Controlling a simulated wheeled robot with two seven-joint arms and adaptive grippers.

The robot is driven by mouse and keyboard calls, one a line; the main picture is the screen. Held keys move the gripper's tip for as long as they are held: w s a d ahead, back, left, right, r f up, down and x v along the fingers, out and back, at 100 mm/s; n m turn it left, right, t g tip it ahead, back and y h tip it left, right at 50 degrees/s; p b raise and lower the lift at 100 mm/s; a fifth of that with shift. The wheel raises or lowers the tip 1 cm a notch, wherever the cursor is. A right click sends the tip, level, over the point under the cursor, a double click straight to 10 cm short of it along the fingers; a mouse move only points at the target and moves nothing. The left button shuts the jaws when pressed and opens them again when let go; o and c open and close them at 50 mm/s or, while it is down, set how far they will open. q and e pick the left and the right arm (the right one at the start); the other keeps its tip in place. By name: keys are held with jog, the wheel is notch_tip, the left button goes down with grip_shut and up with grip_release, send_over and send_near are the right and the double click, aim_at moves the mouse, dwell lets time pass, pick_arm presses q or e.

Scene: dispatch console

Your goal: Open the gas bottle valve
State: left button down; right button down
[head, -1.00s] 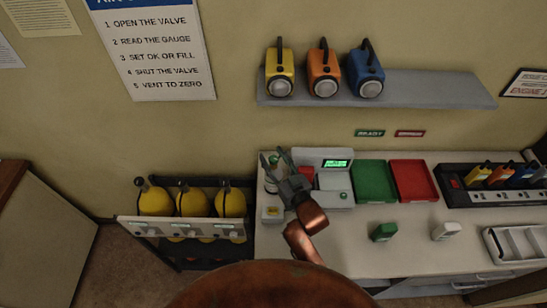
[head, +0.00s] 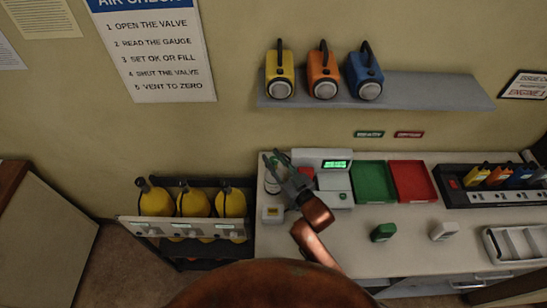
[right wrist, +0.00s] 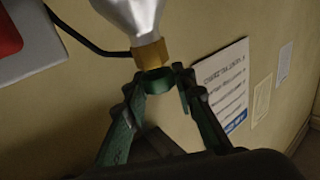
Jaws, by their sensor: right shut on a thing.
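The gas bottle is silver with a brass collar (right wrist: 151,54) in the right wrist view, where it appears upside down. A green ring-shaped valve knob (right wrist: 160,82) sits at the collar's end. My right gripper (right wrist: 162,88) has its fingers on either side of the knob and is shut on it. In the head view my right gripper (head: 272,160) is over the bottle (head: 271,187) at the left end of the counter; the fingers partly hide it, and the knob is hard to make out. My left gripper is not in view.
A grey scale-like device with a green display (head: 337,165) stands right beside the gripper. A green tray (head: 374,182) and a red tray (head: 412,181) lie further right. A rack of yellow cylinders (head: 193,203) stands left of the counter.

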jog(key=shift+d+r+n+g+y+p, duration=0.1)
jog(key=shift+n+g+y+p, duration=0.35)
jog(key=shift+n+y, duration=0.3)
jog(key=shift+w+n+g+y, duration=0.1)
jog(key=shift+n+g+y, duration=0.55)
jog(key=shift+g+y, duration=0.3)
jog(key=n+g+y+b, duration=0.2)
jog(key=shift+f+g, duration=0.2)
jog(key=shift+g, duration=0.1)
jog(key=shift+r+n+g+y+b, duration=0.1)
jog(key=shift+n+g+y+b, duration=0.6)
jog(key=shift+n+g+b, duration=0.45)
jog(key=c, duration=1.6)
grip_release()
